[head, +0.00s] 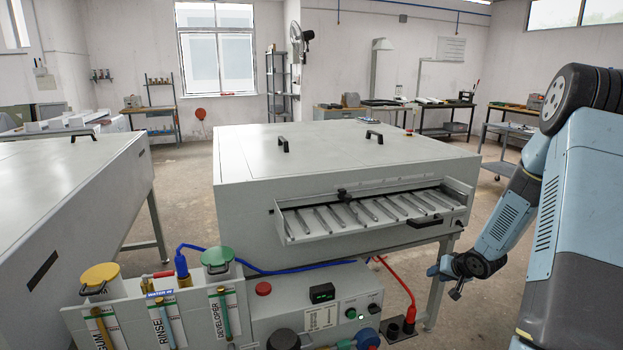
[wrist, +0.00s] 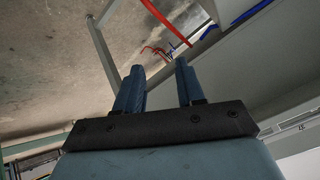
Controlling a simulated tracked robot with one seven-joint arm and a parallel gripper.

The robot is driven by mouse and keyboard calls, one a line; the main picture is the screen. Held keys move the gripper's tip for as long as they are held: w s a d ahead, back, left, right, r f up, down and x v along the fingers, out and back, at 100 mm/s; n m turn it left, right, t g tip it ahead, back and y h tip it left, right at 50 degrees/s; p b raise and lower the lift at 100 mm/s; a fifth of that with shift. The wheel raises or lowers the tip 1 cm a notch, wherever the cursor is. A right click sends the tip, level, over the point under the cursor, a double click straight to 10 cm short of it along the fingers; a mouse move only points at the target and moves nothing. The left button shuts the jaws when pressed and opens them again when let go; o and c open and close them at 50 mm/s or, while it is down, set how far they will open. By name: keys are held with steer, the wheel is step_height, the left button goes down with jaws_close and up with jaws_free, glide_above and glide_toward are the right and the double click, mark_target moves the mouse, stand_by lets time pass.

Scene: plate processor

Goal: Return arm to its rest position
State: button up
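My arm hangs bent at the right of the head view, in front of the plate processor's right end. My gripper (wrist: 160,68) shows in the wrist view with its two blue fingers apart and nothing between them. In the head view the gripper is small, low beside the processor's right leg, and its fingers are hard to make out. The plate processor (head: 330,150) is a large grey cabinet with a slotted feed tray (head: 375,212) on its front.
A control box (head: 320,310) and bottles with yellow and green lids (head: 218,258) stand in front. A red hose (head: 398,280) runs down near my gripper, and it shows beyond the fingers in the wrist view. Another grey cabinet (head: 70,190) is at left. Open floor lies behind.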

steer(key=s+a+r+h, duration=0.2)
steer(key=s+r, duration=0.2)
steer(key=r, duration=0.5)
steer(key=s+a+r+n+g+h, duration=0.1)
steer(key=s+a+r, duration=0.15)
steer(key=r, duration=0.55)
steer(key=s+a+r+h, duration=0.1)
steer(key=s+r+h, duration=0.1)
steer(key=s+r, duration=0.5)
steer(key=s+a+r+y, duration=0.1)
steer(key=s+a+r, duration=0.2)
steer(key=s, duration=0.4)
steer(key=s+a+r+n+g, duration=0.1)
steer(key=s+a+r, duration=0.3)
steer(key=s, duration=0.3)
steer(key=s+a+r+n+y, duration=0.1)
steer(key=s+a+r, duration=0.3)
steer(key=s, duration=0.3)
steer(key=shift+s+a+r+y, duration=0.2)
steer(key=shift+s+r+y, duration=0.1)
steer(key=shift+s+r, duration=0.1)
